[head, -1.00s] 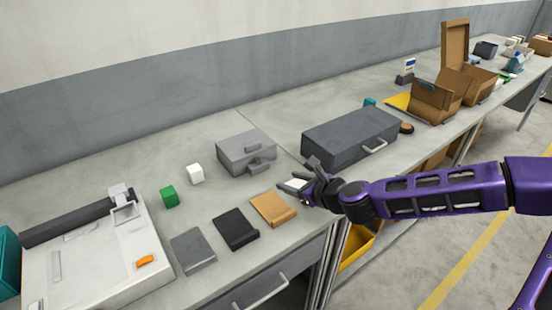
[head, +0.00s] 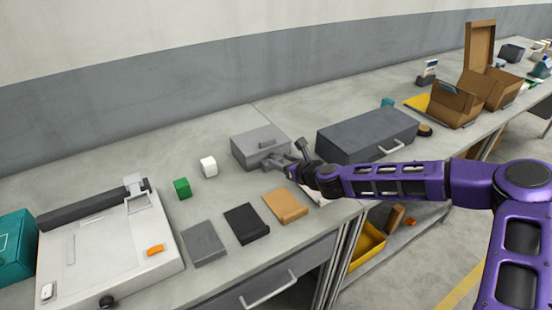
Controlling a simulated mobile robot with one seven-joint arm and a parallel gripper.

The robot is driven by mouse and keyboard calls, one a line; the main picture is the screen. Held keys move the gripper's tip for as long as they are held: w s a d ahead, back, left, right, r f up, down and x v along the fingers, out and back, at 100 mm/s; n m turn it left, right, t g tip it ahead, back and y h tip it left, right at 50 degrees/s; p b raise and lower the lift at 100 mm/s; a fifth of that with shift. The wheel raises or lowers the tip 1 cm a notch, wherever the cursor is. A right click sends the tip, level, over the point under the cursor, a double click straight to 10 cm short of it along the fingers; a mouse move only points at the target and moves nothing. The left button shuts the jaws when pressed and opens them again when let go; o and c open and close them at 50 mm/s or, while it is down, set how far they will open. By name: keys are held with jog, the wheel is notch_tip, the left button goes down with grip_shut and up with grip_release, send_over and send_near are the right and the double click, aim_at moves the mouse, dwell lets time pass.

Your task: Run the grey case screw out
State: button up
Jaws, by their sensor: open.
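My gripper (head: 287,156) is open at the right front corner of the case, with one finger low by the front face and the other raised to the right. No object shows between the fingers. The screw of the case cannot be made out; the gripper covers that part of the front. Whether the fingers touch the case cannot be told.
A larger dark grey case (head: 345,139) stands close to the right behind my gripper. Tan (head: 285,205), black (head: 246,223) and grey (head: 203,243) pads lie in front. A white machine (head: 120,260) fills the left end.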

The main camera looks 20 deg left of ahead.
aim_at(274, 157)
jog(key=shift+x, duration=2)
grip_shut()
